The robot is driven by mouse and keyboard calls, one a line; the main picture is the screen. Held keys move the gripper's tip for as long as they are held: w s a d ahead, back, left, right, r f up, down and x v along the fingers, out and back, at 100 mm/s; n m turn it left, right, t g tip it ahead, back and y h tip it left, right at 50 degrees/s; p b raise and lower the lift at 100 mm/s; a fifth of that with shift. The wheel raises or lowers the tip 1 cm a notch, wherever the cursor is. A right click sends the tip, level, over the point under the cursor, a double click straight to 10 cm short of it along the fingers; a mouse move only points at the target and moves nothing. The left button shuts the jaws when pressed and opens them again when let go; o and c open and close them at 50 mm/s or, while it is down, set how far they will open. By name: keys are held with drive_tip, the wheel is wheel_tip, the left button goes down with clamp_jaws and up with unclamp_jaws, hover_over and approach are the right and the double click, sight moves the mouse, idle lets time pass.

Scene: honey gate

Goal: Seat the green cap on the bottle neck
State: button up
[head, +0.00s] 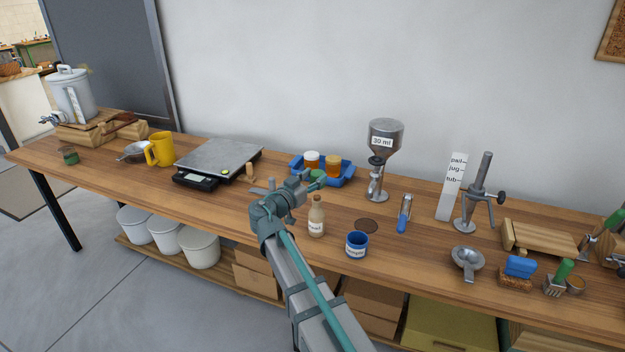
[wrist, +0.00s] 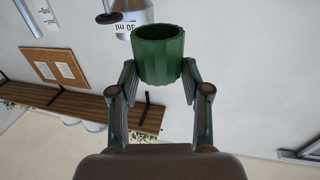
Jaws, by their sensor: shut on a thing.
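The green cap (wrist: 158,58) is ribbed and sits between the two fingers of my gripper (wrist: 157,82) in the wrist view. My gripper is shut on it, with the cap's hollow side partly visible at its far end. In the head view my gripper (head: 306,182) reaches toward the back of the bench, with the green cap (head: 317,175) at its tip. The small tan bottle (head: 316,217) stands upright on the bench with a pale label. Its neck (head: 318,200) is uncovered. The cap appears above it in the picture, apart from it. The wrist view does not show the bottle.
A blue tray (head: 345,180) with jars lies behind my gripper. A blue cup (head: 357,244) stands right of the bottle. A metal funnel dispenser (head: 385,150) stands behind, and a scale (head: 218,158) to the left. Bare bench (head: 235,205) lies left of my arm.

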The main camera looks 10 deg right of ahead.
drive_tip(key=shift+f+b, duration=0.15)
drive_tip(key=shift+b, duration=0.85)
wheel_tip(320, 180, down, 4)
drive_tip(key=b, duration=0.5)
drive_tip(key=shift+b, duration=1.55)
idle(2.0)
drive_tip(key=shift+f+b, duration=0.95)
drive_tip(key=shift+b, duration=0.4)
idle(1.4)
